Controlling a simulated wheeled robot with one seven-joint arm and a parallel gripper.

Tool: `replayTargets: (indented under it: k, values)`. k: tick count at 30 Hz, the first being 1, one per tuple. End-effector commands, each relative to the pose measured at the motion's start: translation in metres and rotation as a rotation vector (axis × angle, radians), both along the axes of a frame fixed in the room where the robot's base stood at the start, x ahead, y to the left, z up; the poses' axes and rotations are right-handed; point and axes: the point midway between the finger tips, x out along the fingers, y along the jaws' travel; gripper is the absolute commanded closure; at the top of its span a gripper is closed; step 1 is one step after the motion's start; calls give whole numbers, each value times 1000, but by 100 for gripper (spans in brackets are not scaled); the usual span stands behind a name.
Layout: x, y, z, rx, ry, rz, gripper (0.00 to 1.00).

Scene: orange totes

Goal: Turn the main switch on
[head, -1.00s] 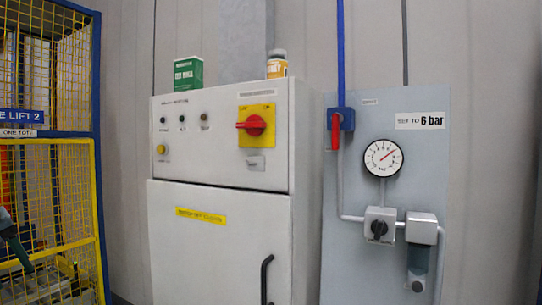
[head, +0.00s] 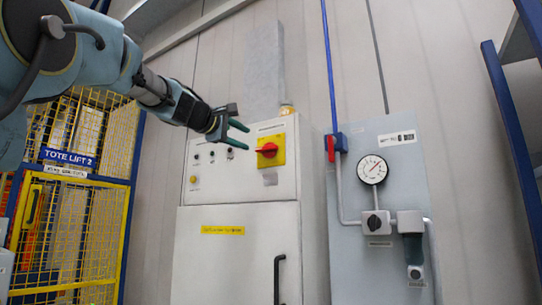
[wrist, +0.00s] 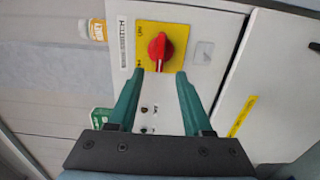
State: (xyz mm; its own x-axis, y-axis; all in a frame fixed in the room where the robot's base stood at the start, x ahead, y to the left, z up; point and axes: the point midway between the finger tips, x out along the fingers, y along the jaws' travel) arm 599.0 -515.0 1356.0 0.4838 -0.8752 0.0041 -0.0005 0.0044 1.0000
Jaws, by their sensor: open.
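The main switch is a red rotary knob (head: 267,150) on a yellow plate (head: 278,141), on the upper front of a white cabinet (head: 223,250). In the head view its handle lies roughly level. It also shows in the wrist view as a red knob (wrist: 160,48), between and just beyond my fingertips. My gripper (head: 242,135) is open and empty, just left of the knob in the head view; it also shows in the wrist view (wrist: 157,73). The fingers look apart from the knob, though the exact gap cannot be told.
Small indicators and a yellow button (head: 193,179) sit left of the switch. A grey panel with a gauge (head: 372,169) and a red valve handle (head: 331,148) stands at right. A yellow mesh cage (head: 75,230) stands at left. A yellow-labelled bottle (wrist: 97,30) stands on the cabinet.

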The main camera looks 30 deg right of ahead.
Motion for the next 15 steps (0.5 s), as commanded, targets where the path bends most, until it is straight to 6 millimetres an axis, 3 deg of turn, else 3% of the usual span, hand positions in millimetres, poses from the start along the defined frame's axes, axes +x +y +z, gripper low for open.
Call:
replayTargets:
  k: [15]
  values:
    - [42, -75, 2, 5, 2, -1, 50]
